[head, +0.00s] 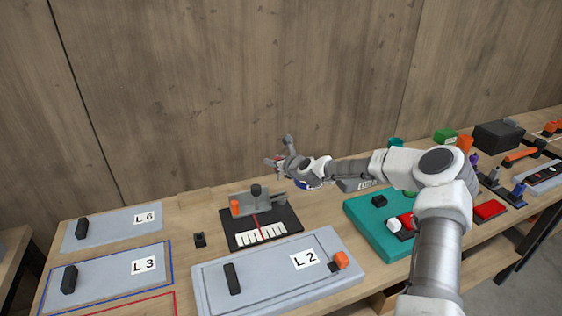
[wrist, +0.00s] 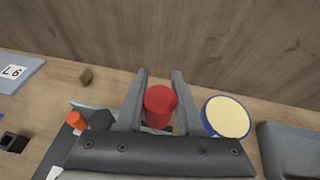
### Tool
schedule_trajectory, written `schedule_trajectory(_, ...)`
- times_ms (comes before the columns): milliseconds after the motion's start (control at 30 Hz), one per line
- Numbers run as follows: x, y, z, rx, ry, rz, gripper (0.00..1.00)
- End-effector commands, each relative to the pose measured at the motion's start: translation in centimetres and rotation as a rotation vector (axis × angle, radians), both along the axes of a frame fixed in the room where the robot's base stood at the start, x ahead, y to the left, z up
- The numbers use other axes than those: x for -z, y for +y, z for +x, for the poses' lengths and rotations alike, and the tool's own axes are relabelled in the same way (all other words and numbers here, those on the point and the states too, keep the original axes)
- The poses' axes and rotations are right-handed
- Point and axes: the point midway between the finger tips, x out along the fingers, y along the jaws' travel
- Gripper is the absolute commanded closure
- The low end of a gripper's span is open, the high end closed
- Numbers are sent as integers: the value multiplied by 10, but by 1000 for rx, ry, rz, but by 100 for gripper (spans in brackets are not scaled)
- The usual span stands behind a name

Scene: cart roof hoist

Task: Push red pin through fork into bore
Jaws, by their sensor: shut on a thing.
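The red pin (wrist: 161,106) sits between the two fingers of my gripper (wrist: 160,74), its round end facing the wrist camera. My gripper is shut on it. In the head view my gripper (head: 283,158) is above the back of the bench, near the wall, behind and right of a grey bracket (head: 266,202) on a black base (head: 284,229). The pin is mostly hidden there by the gripper. I cannot clearly make out a fork or a bore in either view.
An orange knob (head: 235,207) and a black knob (head: 256,190) stand at the bracket. A round blue-rimmed, cream-topped thing (wrist: 227,117) is right of my gripper. The L2 panel (head: 270,273) lies in front; a teal tray (head: 371,228) is to the right.

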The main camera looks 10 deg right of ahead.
Motion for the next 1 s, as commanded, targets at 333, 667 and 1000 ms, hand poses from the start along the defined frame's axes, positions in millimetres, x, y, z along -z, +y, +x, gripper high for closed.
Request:
schedule_trajectory(333, 1, 8, 7, -19, 2, -2, 100)
schedule_trajectory(667, 2, 8, 7, -17, 2, -1, 100)
schedule_trajectory(1000, 26, 8, 7, -17, 2, 0, 100)
